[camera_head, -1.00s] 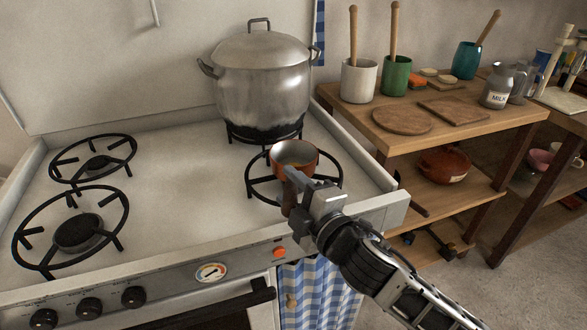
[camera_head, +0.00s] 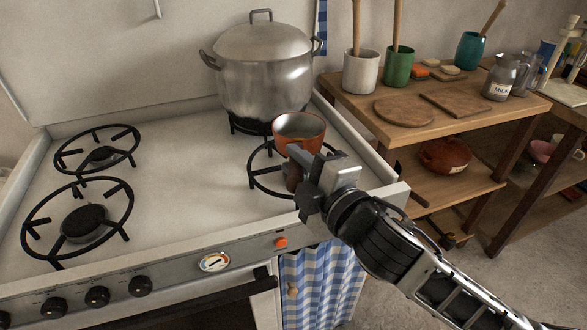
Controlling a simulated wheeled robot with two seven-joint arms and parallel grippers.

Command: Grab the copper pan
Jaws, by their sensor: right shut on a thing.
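The copper pan (camera_head: 300,127) is small and round, with a pale inside. It shows above the front right burner (camera_head: 262,178) of the stove and looks raised off its grate. Its handle (camera_head: 292,178) points toward me and is mostly hidden by the gripper. My right gripper (camera_head: 300,165) is shut on this handle, at the near side of the pan. My left gripper is not in view.
A large steel pot (camera_head: 264,75) with a lid stands on the back right burner, close behind the pan. Two left burners (camera_head: 85,222) are empty. A wooden shelf table (camera_head: 400,130) with cups and boards stands right of the stove (camera_head: 190,170).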

